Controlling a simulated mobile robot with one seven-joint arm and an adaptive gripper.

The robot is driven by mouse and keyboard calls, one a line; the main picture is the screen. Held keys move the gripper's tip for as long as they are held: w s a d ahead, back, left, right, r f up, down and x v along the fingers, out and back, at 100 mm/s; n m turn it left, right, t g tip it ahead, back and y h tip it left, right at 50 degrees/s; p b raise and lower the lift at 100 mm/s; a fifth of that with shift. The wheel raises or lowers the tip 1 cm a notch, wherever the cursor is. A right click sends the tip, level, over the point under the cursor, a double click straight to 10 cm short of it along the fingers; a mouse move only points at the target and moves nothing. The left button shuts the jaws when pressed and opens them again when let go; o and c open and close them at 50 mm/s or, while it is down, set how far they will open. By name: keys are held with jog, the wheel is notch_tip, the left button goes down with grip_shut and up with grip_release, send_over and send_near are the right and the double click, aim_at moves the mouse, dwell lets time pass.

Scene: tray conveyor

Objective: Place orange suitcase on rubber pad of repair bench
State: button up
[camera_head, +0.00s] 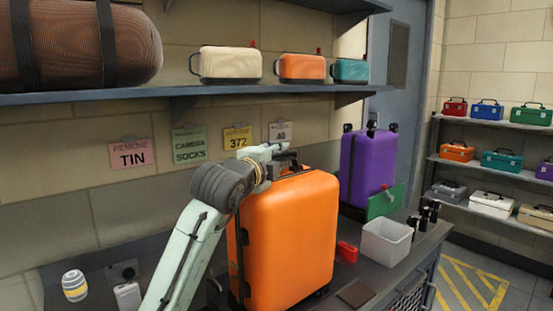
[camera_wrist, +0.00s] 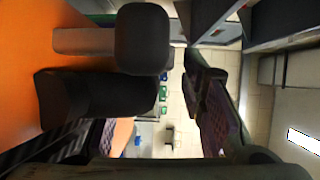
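The orange suitcase (camera_head: 290,235) stands upright on the dark repair bench (camera_head: 395,275) in the head view. My gripper (camera_head: 283,165) is at its top, by the handle, and partly hides it. In the wrist view the suitcase's orange side (camera_wrist: 30,60) fills the left edge, with its black handle grip (camera_wrist: 145,40) sticking out. My gripper (camera_wrist: 158,88) looks open there, its dark fingers wide apart, with the handle just ahead of the gap and floor showing between. The suitcase's base is partly hidden, and I cannot make out a rubber pad under it. A small flat dark-brown piece (camera_head: 357,293) lies to its right.
A purple suitcase (camera_head: 368,165) stands behind on the right, with a green board (camera_head: 386,201) before it. A white bin (camera_head: 386,241), red item (camera_head: 346,251) and black bottles (camera_head: 425,213) sit on the bench. A shelf (camera_head: 190,92) with boxes hangs above.

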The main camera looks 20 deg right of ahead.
jog(key=shift+r, duration=0.1)
jog(key=shift+s+a, duration=0.25)
jog(key=b+v, duration=0.3)
jog(key=v, duration=0.8)
jog(key=shift+s+a+b, duration=0.1)
jog(key=shift+s+b, duration=0.05)
jog(key=shift+b, duration=0.25)
